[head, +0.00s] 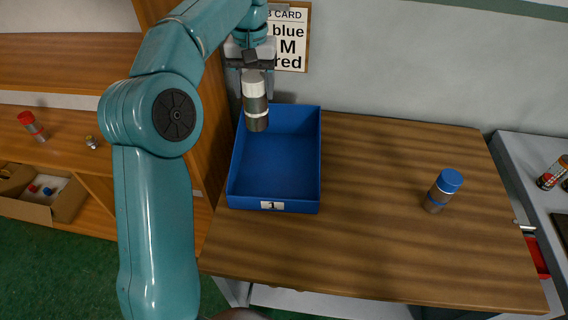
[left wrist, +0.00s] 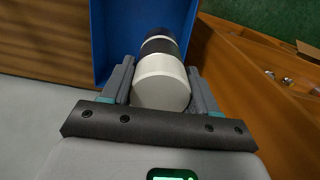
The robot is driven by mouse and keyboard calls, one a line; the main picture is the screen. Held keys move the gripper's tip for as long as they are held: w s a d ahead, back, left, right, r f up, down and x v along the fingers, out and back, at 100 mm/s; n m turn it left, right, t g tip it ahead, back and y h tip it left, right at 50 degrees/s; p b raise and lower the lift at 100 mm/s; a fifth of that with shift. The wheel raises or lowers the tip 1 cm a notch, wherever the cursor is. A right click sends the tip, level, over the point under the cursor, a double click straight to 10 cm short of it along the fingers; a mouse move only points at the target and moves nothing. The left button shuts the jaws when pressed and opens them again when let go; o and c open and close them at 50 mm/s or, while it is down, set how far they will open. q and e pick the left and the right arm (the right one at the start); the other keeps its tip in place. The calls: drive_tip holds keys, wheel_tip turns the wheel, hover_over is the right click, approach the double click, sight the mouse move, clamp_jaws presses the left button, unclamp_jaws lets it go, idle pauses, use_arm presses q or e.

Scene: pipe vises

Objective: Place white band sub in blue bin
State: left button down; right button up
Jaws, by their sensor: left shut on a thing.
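My left gripper (head: 250,72) is shut on the white band sub (head: 257,108), a dark grey cylinder with a white top and a white band. It hangs upright over the back left part of the blue bin (head: 272,205). In the left wrist view the white end of the sub (left wrist: 161,82) sits between the two fingers of the left gripper (left wrist: 160,92), with the blue bin wall (left wrist: 103,40) beyond it. I cannot tell how far its lower end is above the bin floor. The bin looks empty and bears a label "1". My right gripper is not in view.
A blue-capped cylinder (head: 443,190) stands on the right part of the wooden table (head: 380,250). A red-capped one (head: 33,126) is on the left shelf. A card (head: 291,40) hangs on the wall behind the bin. The table's middle is clear.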

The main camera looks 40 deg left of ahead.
sight(252, 103)
use_arm(q)
drive_tip(key=shift+s+a+r, duration=0.15)
drive_tip(key=shift+a+r, duration=0.05)
drive_tip(key=shift+r, duration=0.05)
drive_tip(key=f, duration=0.1)
drive_tip(key=f+b, duration=0.1)
drive_tip(key=f, duration=0.3)
drive_tip(key=shift+a+f+b, duration=0.25)
drive_tip(key=shift+a+b, duration=0.1)
wheel_tip(252, 103, down, 15)
drive_tip(key=b, duration=0.1)
drive_tip(key=shift+d, duration=0.15)
drive_tip(key=shift+c, duration=1.4)
unclamp_jaws()
drive_tip(key=shift+r, duration=0.15)
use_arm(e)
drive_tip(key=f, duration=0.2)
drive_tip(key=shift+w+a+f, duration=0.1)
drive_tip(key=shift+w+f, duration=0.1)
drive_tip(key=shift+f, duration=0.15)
